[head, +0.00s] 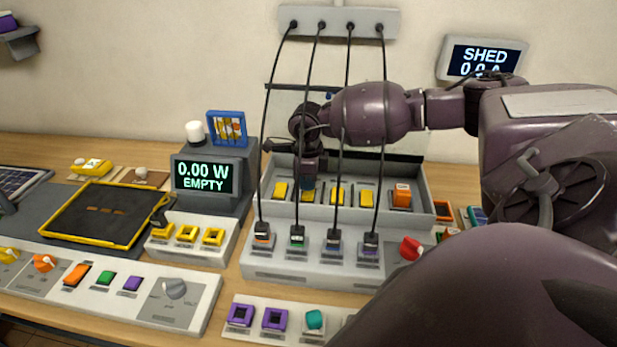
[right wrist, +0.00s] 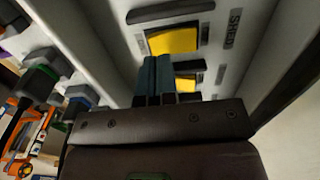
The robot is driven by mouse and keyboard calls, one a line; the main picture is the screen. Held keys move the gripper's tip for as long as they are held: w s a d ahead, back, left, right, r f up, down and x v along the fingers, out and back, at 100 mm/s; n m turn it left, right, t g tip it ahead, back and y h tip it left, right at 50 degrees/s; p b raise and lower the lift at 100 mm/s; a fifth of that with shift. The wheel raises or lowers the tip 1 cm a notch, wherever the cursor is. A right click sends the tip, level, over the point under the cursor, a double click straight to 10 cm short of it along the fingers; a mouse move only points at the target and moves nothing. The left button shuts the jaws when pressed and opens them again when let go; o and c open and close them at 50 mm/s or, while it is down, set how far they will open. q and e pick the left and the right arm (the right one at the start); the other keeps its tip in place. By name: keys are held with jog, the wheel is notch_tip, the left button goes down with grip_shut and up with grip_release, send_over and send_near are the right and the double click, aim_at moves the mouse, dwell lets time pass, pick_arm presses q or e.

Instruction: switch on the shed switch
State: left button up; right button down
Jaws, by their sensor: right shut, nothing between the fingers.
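The shed switch is a yellow rocker (right wrist: 172,40) beside a label reading SHED (right wrist: 234,28) in the right wrist view. In the head view it appears to be the second yellow rocker (head: 306,197) in the grey tray-like panel (head: 432,205), partly covered by my gripper. My right gripper (head: 308,184) points down over it, shut and empty. Its teal fingertips (right wrist: 156,62) overlap the rocker's lower edge in the wrist view; I cannot tell whether they touch. The wall display (head: 484,60) reads SHED 0.0 A. My left gripper is not in view.
Black cables hang from a wall strip (head: 340,20) to plugs on a block (head: 275,262) in front of the switches, close around my right gripper. Another yellow rocker (right wrist: 186,83) sits beside the fingers. A display (head: 203,177) reads 0.00 W EMPTY. My right arm hides the right side.

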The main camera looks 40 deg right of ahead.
aim_at(308, 195)
jog(key=shift+f, duration=0.2)
jog(key=shift+f+b, duration=0.4)
jog(key=shift+f, duration=0.1)
dwell(0.5)
jog(key=shift+f+b, duration=0.4)
jog(key=shift+f, duration=0.2)
dwell(0.4)
jog(key=shift+r+p, duration=0.3)
jog(key=shift+r, duration=0.2)
jog(key=shift+r+p, duration=0.6)
jog(key=shift+r, duration=0.45)
jog(key=shift+r+p, duration=0.4)
jog(key=shift+r, duration=0.4)
jog(key=shift+r+p, duration=0.6)
jog(key=shift+r, duration=0.6)
